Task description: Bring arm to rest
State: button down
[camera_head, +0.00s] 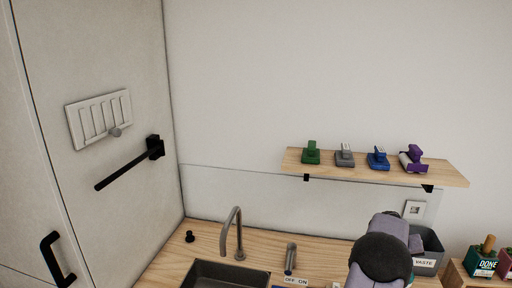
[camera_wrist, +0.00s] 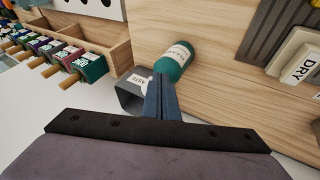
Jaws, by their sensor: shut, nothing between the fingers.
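My gripper (camera_wrist: 162,90) shows in the wrist view with its two dark fingers together and nothing between them. The fingers overlap a grey bin (camera_wrist: 128,97) in the picture, and a green bottle (camera_wrist: 174,66) with a pale label lies just beyond the tips. I cannot tell whether the fingers touch either. In the head view my arm rises at the bottom right, over the wooden counter (camera_head: 325,265) and in front of the grey bin labelled WASTE (camera_head: 431,268). The fingertips are hidden there.
A wooden shelf (camera_head: 440,176) holds green, grey, blue and purple items. A sink (camera_head: 225,276) with a tap (camera_head: 237,228) is left of my arm. A wooden rack (camera_wrist: 105,52) holds several handled blocks; a DRY-labelled item (camera_wrist: 301,66) lies right.

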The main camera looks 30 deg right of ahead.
jog(key=s+a+f+y, duration=0.1)
jog(key=a+f+y, duration=0.1)
jog(key=a, duration=0.6)
jog(key=s+a+f+y, duration=0.1)
jog(key=a+f+y, duration=0.1)
jog(key=a+f, duration=0.3)
jog(key=s+a+f+y, duration=0.1)
jog(key=a+f+y, duration=0.1)
jog(key=a, duration=1)
jog(key=shift+a+f+g+y, duration=0.3)
jog(key=shift+f, duration=0.45)
jog(key=w+a+r+n, duration=0.1)
jog(key=a+r+n, duration=0.1)
jog(key=a, duration=0.9)
jog(key=w+a+r+n+t, duration=0.1)
jog(key=w+a+r+n, duration=0.1)
jog(key=a, duration=1)
jog(key=w+a+r+n, duration=0.2)
jog(key=a+n, duration=0.3)
jog(key=a, duration=0.6)
jog(key=shift+w+a+r+n+t+b, duration=0.25)
jog(key=shift+r+n+t+b, duration=0.05)
jog(key=shift+r, duration=0.55)
